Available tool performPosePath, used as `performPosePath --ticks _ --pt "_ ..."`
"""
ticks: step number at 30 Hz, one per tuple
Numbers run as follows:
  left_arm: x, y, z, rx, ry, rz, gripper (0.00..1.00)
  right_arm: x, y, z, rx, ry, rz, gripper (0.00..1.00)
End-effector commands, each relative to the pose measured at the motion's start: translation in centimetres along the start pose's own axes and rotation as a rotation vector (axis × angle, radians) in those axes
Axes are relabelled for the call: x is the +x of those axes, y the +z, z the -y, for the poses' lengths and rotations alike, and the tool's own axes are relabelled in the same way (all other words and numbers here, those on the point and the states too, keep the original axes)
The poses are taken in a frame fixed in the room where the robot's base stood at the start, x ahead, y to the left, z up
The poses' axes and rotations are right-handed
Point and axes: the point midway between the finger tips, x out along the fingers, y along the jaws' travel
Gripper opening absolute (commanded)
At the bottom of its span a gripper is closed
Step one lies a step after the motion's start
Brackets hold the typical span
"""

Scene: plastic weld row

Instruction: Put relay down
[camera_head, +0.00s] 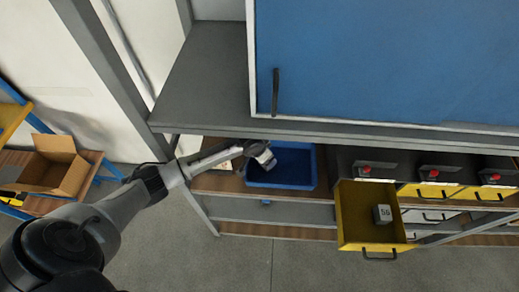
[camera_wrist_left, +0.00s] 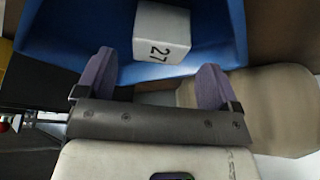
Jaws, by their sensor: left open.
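A white cube-shaped relay marked 27 (camera_wrist_left: 162,38) sits in a blue tray (camera_wrist_left: 75,30) in the left wrist view. My left gripper (camera_wrist_left: 155,78) is open, its two purple fingers spread apart, with the relay just beyond the fingertips and not clasped. In the head view my left gripper (camera_head: 262,155) is at the left end of the blue tray (camera_head: 307,170), on the wooden shelf. The relay is hard to tell from the gripper there. My right gripper is not in view.
A yellow drawer (camera_head: 360,215) is pulled out right of the tray, with a cube marked 56 (camera_head: 383,213) in it. A blue panel (camera_head: 390,60) and a grey shelf (camera_head: 205,85) hang above. A cardboard box (camera_head: 55,165) stands far left.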

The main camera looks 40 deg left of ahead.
Motion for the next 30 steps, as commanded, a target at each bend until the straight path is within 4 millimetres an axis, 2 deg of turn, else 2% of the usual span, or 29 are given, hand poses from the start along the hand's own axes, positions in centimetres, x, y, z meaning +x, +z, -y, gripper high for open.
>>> performPosePath --ticks 3,9,15,20,23,25,28,30 --pt "-2.3 -0.1 0.1 0.001 0.000 -0.003 0.87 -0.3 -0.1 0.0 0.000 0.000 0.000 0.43" --pt "-4.9 0.0 0.0 0.000 0.001 -0.001 0.87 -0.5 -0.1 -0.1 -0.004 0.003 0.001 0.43" --pt "-6.2 0.0 0.0 0.000 0.000 -0.001 0.87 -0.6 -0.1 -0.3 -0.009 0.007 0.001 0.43" --pt "-6.3 0.3 -0.3 0.004 0.004 0.002 0.87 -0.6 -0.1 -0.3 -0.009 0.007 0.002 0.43" --pt "-5.9 1.7 -2.2 0.029 0.020 0.010 0.87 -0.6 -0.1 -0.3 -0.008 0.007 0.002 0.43" --pt "-5.6 3.8 -4.5 0.062 0.039 0.017 0.87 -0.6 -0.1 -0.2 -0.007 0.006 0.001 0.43" --pt "-5.9 8.2 -9.1 0.117 0.074 0.025 0.87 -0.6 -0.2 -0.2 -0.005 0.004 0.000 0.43" --pt "-6.8 11.4 -11.8 0.142 0.089 0.025 0.87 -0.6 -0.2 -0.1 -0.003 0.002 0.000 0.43"
